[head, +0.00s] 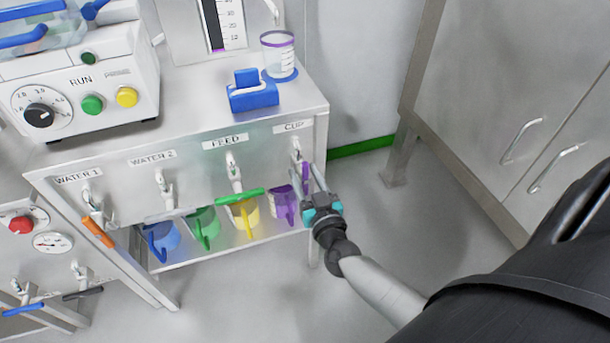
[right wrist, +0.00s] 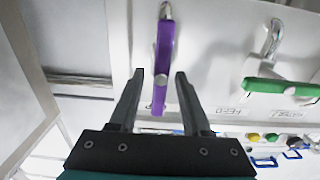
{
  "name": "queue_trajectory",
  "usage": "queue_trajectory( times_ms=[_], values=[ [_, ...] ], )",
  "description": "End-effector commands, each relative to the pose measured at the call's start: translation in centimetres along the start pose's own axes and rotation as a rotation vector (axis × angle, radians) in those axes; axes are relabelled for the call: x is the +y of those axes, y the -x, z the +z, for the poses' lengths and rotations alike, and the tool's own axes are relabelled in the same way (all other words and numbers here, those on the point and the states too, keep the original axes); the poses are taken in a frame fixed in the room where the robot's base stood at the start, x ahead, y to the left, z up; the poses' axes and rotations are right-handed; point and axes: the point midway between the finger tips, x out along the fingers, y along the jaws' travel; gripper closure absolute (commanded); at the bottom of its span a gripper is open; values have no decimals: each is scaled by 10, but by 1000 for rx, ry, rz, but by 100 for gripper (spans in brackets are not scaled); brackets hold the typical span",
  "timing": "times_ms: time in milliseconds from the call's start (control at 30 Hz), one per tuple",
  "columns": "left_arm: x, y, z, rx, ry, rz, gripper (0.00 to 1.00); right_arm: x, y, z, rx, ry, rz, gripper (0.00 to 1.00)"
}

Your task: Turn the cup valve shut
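The cup valve is at the right end of the bench front, under the CUP label (head: 294,127). Its purple handle (head: 306,181) stands in line with the spout, pointing down. In the right wrist view the purple handle (right wrist: 165,50) runs lengthwise between my right gripper's fingers. My right gripper (head: 304,172) is at this handle, its fingers apart on either side of it. In the wrist view the gripper (right wrist: 160,73) shows gaps on both sides, so I see no grip. My left gripper is not in view.
The feed valve's green handle (head: 240,198) is crosswise beside it. Blue (head: 162,240), green (head: 203,226), yellow (head: 244,215) and purple (head: 283,204) jugs stand on the shelf below. A clear cup (head: 278,54) stands on the bench top. Floor to the right is free.

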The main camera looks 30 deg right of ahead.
Motion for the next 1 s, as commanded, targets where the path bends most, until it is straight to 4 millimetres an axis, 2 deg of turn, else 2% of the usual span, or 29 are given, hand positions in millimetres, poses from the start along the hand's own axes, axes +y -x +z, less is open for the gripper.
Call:
queue_trajectory(
  times_ms=[67,400,1000],
  values=[
    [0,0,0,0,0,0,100,0,0,0,0,0,0,63],
    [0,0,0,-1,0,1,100,0,0,0,0,0,0,100],
    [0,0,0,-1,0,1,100,0,1,0,-1,-46,0,100]
  ],
)
